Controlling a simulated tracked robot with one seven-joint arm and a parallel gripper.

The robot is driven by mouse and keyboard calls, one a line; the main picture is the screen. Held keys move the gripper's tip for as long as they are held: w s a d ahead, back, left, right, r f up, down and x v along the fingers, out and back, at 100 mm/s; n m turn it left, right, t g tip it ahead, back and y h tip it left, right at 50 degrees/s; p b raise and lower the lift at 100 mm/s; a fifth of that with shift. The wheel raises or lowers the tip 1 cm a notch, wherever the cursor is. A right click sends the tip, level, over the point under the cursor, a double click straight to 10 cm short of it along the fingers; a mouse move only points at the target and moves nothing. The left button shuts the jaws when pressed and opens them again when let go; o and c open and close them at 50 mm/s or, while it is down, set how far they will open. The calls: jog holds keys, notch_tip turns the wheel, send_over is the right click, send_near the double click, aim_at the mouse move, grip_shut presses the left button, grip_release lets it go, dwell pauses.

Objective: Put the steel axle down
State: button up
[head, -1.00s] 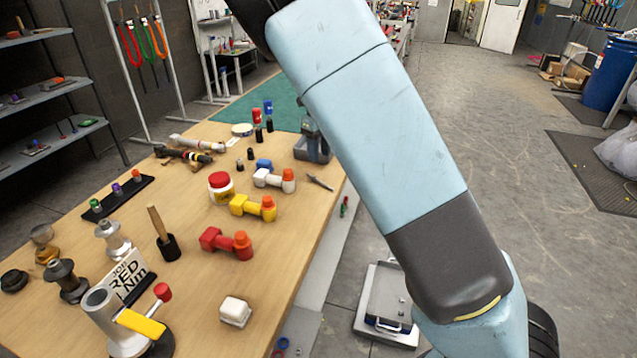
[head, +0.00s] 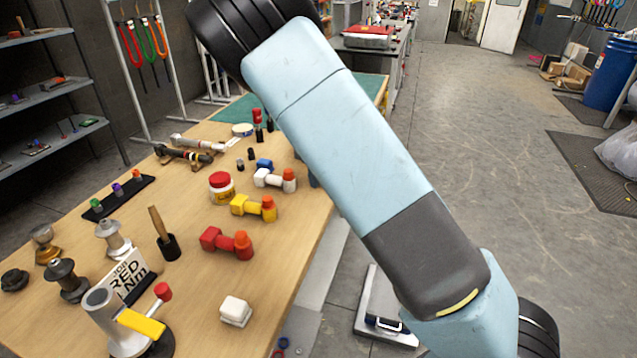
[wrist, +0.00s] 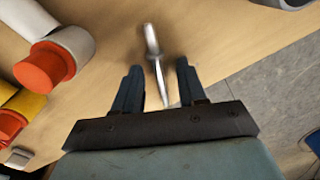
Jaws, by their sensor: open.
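A slim grey metal piece (wrist: 153,50), which looks like the steel axle, lies on the wooden table (wrist: 205,45) near its edge in the wrist view. It has a thicker grey end away from me and a thin, shiny shaft toward my gripper. My gripper (wrist: 158,67) is open, with one finger on each side of the shaft's near end. Neither finger visibly touches it; I cannot tell the height gap. In the head view my arm hides the gripper and this piece.
A white piece with an orange end (wrist: 45,66) lies left of my gripper, with a yellow one (head: 254,207) and a red one (head: 227,242) nearby. A red-lidded jar (head: 222,187) stands beside them. The table edge and grey floor (wrist: 265,90) are at right.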

grip_shut()
dwell(1.4)
